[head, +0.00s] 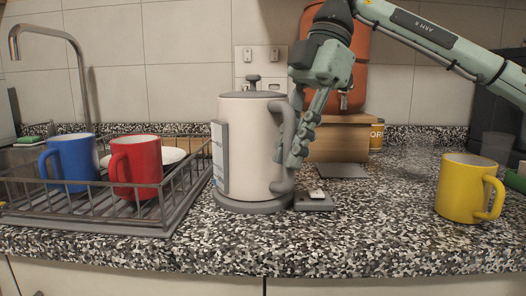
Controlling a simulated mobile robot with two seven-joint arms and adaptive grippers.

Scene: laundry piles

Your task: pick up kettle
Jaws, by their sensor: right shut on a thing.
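A cream kettle (247,150) with a grey lid, grey handle and grey base stands upright on the speckled counter near the middle of the head view. Its handle (282,175) is on the right side, partly covered by my gripper. My right gripper (291,155) comes down from the upper right with its fingers shut around the handle. The kettle appears to sit on its round grey base (252,203); I cannot see a gap there. My left gripper is not in view.
A dish rack (95,218) on the left holds a blue mug (70,163), a red mug (137,168) and a white plate. A yellow mug (464,188) stands at the right. An orange container on a wooden box (345,142) is behind my gripper. The counter front right is clear.

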